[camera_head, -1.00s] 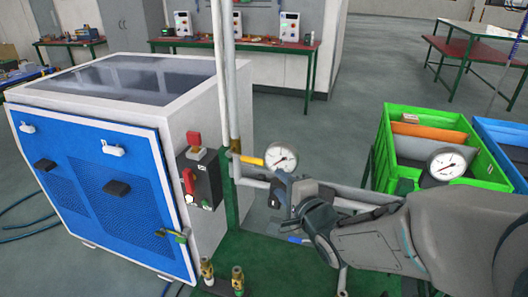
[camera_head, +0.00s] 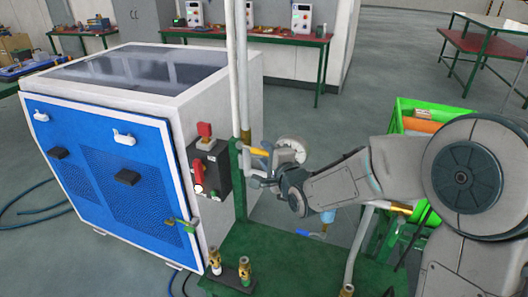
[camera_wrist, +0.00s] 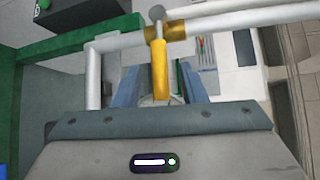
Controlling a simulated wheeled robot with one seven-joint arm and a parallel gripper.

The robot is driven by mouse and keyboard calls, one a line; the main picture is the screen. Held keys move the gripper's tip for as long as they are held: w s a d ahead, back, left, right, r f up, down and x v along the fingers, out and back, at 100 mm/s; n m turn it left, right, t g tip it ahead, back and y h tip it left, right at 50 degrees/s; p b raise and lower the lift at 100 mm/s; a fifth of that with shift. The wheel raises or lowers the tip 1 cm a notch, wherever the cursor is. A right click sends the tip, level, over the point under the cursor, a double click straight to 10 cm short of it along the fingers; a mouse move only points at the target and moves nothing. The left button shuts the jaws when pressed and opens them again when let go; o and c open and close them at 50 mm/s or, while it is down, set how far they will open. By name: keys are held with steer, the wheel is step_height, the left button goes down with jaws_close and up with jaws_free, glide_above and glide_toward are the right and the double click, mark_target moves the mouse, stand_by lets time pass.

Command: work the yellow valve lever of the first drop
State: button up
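The yellow valve lever (camera_head: 258,151) sticks out beside the white vertical pipes in the head view, right of the cabinet. In the wrist view the yellow lever (camera_wrist: 160,72) points from a brass valve body (camera_wrist: 154,33) on a white pipe towards my palm. My gripper (camera_wrist: 163,88) has its two blue-grey fingers apart, one on each side of the lever, with visible gaps. In the head view my gripper (camera_head: 262,180) is small and close to the lever; its fingertips are hard to make out.
The blue and white cabinet (camera_head: 105,165) with a red-switch control box (camera_head: 207,170) stands left of the pipes. Another yellow lever (camera_head: 400,208) and a blue lever (camera_head: 310,233) are nearby. Brass valves (camera_head: 244,270) stand on the green base (camera_head: 290,258). A green bin (camera_head: 412,108) is behind my arm.

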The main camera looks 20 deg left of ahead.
steer(key=shift+x, duration=0.95)
jaws_close()
steer(key=shift+d+r, duration=0.1)
